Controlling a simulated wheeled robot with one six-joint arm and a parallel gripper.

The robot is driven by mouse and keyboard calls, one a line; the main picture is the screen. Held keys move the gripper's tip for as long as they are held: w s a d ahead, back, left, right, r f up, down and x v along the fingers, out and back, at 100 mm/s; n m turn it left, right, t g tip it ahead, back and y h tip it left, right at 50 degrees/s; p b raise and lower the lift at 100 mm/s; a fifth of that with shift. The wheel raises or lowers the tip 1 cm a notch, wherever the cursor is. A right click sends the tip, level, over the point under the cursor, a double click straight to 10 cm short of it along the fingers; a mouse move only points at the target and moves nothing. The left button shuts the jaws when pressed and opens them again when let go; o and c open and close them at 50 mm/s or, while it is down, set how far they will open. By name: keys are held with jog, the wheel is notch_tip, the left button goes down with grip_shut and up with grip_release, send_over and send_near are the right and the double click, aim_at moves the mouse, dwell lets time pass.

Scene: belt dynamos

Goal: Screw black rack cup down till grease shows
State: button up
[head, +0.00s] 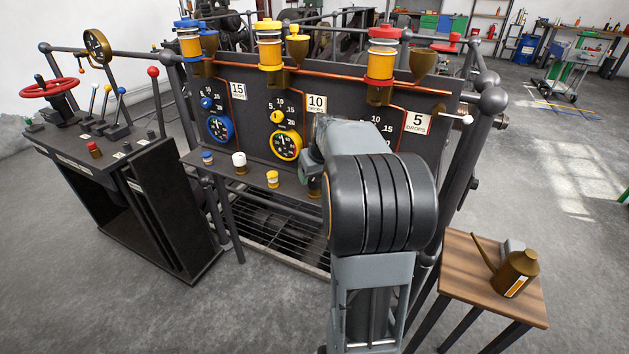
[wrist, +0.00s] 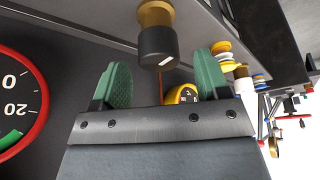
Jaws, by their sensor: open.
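The black rack cup (wrist: 157,42) shows in the wrist view as a dark cap with a white mark, on a brass base joined to the shelf. That view looks turned over, with the shelf at the top. My gripper (wrist: 163,80) is open, with one green-padded finger low on each side of the cup. The cap lies beyond the fingertips, and nothing is between the pads. No grease can be made out at the cup. In the head view my arm hides most of the gripper and the cup; only a brass bit (head: 315,188) shows beside it.
On the shelf (head: 220,173) stand a yellow cup (head: 272,179), a white cup (head: 239,163) and a blue cup (head: 207,158). A red-rimmed gauge (wrist: 41,105) is close to the gripper. A wooden table (head: 470,268) with an oil can (head: 515,272) stands right.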

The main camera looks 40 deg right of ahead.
jog(key=shift+x, duration=1.1)
jog(key=c, duration=0.9)
